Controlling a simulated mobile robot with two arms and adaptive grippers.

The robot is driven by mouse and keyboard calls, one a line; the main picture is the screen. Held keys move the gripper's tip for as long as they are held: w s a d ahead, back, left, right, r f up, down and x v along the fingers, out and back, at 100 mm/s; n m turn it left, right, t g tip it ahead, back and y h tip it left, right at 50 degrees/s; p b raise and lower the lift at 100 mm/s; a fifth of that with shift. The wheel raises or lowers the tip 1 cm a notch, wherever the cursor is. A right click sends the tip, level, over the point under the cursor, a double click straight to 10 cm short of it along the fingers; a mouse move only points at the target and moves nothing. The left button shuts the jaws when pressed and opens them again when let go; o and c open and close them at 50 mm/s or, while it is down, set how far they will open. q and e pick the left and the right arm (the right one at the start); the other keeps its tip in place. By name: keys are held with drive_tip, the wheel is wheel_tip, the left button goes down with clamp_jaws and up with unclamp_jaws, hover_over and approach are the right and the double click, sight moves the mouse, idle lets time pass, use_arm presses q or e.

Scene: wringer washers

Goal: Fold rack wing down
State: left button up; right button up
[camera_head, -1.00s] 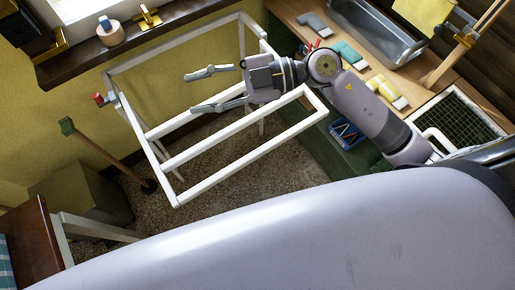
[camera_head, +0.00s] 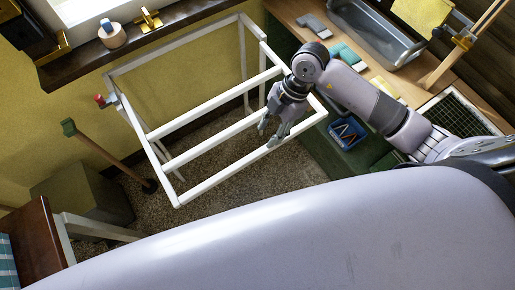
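The white rack (camera_head: 175,52) stands against the yellow wall. Its wing (camera_head: 225,172), a white frame with long parallel bars, extends out toward me, raised above the carpet. My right gripper (camera_head: 267,136) is at the wing's outer part, near the right end of the outer bar. Its two fingers point down and to the left and look apart. One finger overlaps the outer bar in the picture; I cannot tell whether it touches. Nothing is visibly held. My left gripper is not in view.
A wooden counter (camera_head: 292,12) with a metal basin (camera_head: 375,35) and small blocks is at the right. A blue basket (camera_head: 346,133) sits below it. A wooden pole (camera_head: 105,152) leans left of the rack. A brown table (camera_head: 38,245) stands at lower left.

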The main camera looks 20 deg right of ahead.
sight(257, 153)
drive_tip(key=p+x, duration=0.1)
drive_tip(key=x, duration=0.9)
drive_tip(key=shift+a+f, duration=0.1)
drive_tip(key=shift+a, duration=0.05)
clamp_jaws()
idle(0.4)
